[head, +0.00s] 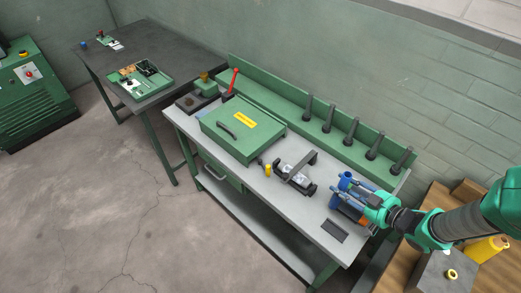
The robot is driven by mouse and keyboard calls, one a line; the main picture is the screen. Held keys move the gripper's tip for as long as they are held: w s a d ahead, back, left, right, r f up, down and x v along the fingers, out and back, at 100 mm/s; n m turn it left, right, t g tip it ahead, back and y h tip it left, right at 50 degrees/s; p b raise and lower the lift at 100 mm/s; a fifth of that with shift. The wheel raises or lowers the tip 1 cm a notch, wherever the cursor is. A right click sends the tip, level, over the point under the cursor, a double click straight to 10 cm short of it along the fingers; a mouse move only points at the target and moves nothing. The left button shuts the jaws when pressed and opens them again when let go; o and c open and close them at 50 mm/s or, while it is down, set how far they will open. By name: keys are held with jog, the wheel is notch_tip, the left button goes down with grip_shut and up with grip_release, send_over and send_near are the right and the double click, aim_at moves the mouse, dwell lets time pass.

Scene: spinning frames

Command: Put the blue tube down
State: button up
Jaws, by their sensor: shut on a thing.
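My gripper (352,197) reaches in from the right over the right end of the grey workbench top (240,147). It is shut on the blue tube (346,181), which shows as bright blue parts between and beside the fingers. Much of the tube is hidden by the fingers, and I cannot tell whether it touches the bench top. A bit of orange shows just below the gripper.
A dark flat plate (334,231) lies near the bench's front edge. A black clamp-like fixture (297,174) and a green box (242,130) stand further left. Several dark upright pegs (351,131) line the back. A yellow container (486,249) stands at the lower right.

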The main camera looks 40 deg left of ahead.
jog(key=shift+f, duration=0.45)
jog(key=w+a, duration=0.4)
jog(key=w, duration=0.2)
jog(key=w+a+f+b, duration=0.1)
jog(key=w+a, duration=0.4)
jog(key=w, duration=0.2)
jog(key=shift+w+f, duration=0.2)
jog(key=shift+f, duration=0.05)
jog(key=shift+d+f+b, duration=0.1)
jog(key=shift+f+b, duration=0.3)
jog(key=shift+f, duration=1.5)
jog(key=o, duration=1.1)
